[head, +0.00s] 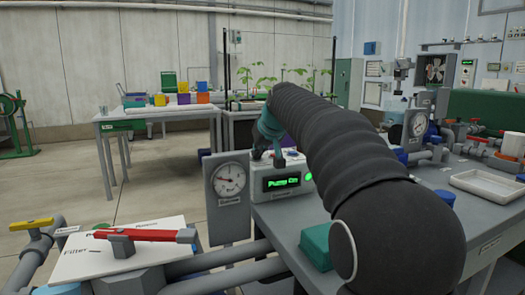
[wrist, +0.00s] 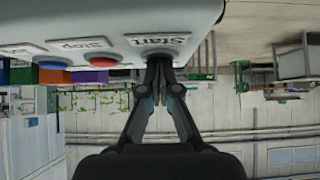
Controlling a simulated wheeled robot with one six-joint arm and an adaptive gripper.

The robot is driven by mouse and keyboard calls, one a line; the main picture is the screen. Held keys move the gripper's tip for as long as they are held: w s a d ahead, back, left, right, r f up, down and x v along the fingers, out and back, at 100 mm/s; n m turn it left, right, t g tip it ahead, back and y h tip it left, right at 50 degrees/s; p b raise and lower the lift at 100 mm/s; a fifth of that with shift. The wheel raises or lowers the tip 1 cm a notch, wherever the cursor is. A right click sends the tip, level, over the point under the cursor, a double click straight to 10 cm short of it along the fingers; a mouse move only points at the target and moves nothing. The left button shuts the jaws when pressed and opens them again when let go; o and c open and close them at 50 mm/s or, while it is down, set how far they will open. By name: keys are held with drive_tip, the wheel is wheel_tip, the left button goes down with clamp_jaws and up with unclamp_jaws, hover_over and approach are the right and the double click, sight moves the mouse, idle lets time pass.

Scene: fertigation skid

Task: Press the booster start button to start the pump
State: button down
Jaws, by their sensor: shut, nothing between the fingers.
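The pump control box (head: 298,163) is pale, with a dark display (head: 282,183) showing "Pump On" in green and a lit green lamp (head: 309,177) at its right. The wrist view is upside down and shows the box's top face with the "Start" label (wrist: 160,42) and the "Stop" label (wrist: 82,44) beside a red button (wrist: 83,63). My gripper (wrist: 160,62) is shut and empty, its fingertips at the spot by the "Start" label. The start button itself is hidden by the fingertips; I cannot tell whether they touch it.
A pressure gauge (head: 229,178) on a grey post stands just left of the box. A blue button (wrist: 52,65) lies past the red one. A red lever (head: 146,235) and pipes fill the lower left. A white tray (head: 488,184) and another gauge (head: 418,123) are on the right bench.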

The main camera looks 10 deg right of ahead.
sight(258, 160)
drive_tip(key=shift+f, duration=0.8)
wheel_tip(258, 160, up, 5)
drive_tip(key=p, duration=0.3)
drive_tip(key=shift+r+p, duration=0.2)
drive_tip(key=shift+p, duration=0.2)
drive_tip(key=v, duration=1)
drive_tip(key=shift+b, duration=0.35)
drive_tip(key=shift+f, duration=0.1)
